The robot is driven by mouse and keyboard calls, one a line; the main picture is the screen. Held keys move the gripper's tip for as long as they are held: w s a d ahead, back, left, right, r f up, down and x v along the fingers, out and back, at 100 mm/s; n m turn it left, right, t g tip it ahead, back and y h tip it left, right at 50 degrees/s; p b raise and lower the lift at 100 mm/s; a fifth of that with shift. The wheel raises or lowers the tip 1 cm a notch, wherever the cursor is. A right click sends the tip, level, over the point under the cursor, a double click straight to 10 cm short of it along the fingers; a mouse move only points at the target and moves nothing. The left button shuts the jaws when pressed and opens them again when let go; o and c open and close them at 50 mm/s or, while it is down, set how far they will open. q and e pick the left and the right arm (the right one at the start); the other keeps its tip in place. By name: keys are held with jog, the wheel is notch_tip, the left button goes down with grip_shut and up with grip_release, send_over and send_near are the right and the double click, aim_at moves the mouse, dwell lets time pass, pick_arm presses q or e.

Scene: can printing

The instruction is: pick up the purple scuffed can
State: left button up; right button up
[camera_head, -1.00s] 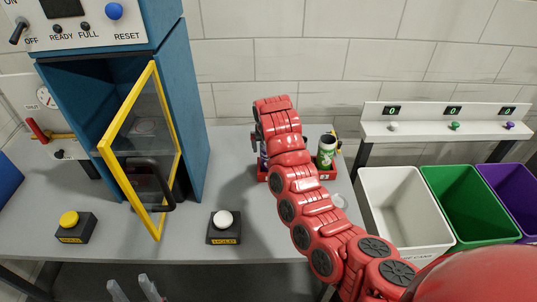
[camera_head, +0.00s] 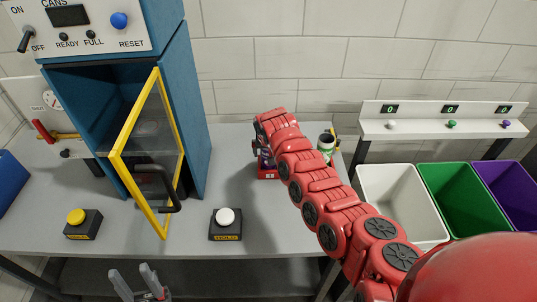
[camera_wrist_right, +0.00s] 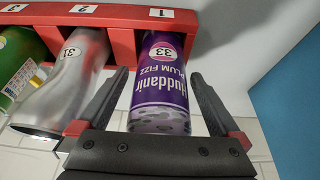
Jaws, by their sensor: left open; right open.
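The purple can (camera_wrist_right: 162,85), printed "Plum Fizz" and 33, sits in the slot marked 1 of the red rack (camera_wrist_right: 190,22). In the right wrist view it appears upside down, with pale mottled scuffing near its end. My right gripper (camera_wrist_right: 158,76) is open, one finger on each side of the can; I cannot tell whether they touch it. In the head view my right arm mostly hides the rack (camera_head: 267,175) and the can. My left gripper (camera_head: 136,274) is open and empty at the bottom edge, in front of the table.
A silver can (camera_wrist_right: 65,85) stands in the neighbouring slot, close to one finger; a green can (camera_wrist_right: 18,62) is beyond it. A blue machine (camera_head: 195,110) with an open yellow-framed door (camera_head: 120,165) stands left. White (camera_head: 400,200), green (camera_head: 462,200) and purple (camera_head: 512,190) bins are right.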

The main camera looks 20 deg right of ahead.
jog(key=shift+c, duration=0.3)
jog(key=c, duration=1.3)
jog(key=shift+o, duration=0.2)
